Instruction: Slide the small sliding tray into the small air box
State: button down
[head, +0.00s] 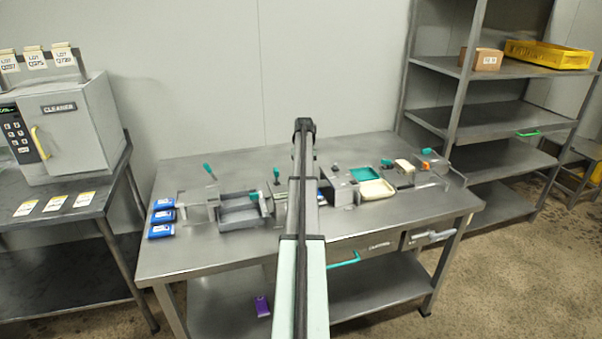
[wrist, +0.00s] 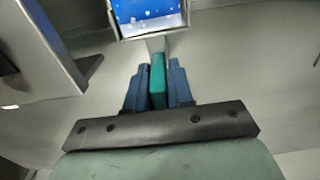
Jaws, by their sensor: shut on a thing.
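In the wrist view, the blue fingers of my gripper (wrist: 157,86) are shut on an upright teal handle (wrist: 157,68). The handle joins a small tray (wrist: 153,35) with a pale metal rim, cut off by the top edge of that view. Inside it lies something bright blue with white specks. In the head view my arm hides the gripper and most of the tray. A grey metal box (head: 342,190) stands just right of my arm on the table; it may be the small air box. I cannot tell whether the tray is inside any box.
The steel table (head: 200,256) also holds a grey double tray (head: 240,217), blue packs (head: 161,217) at its left end, and a cream tray (head: 375,190) beside a teal one (head: 363,174). A grey metal block (wrist: 45,50) stands close on the left in the wrist view.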

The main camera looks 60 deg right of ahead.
jog(key=shift+s+d, duration=1.1)
jog(key=c, duration=1.1)
grip_release()
notch_tip(320, 180, up, 14)
jog(key=shift+f, duration=0.1)
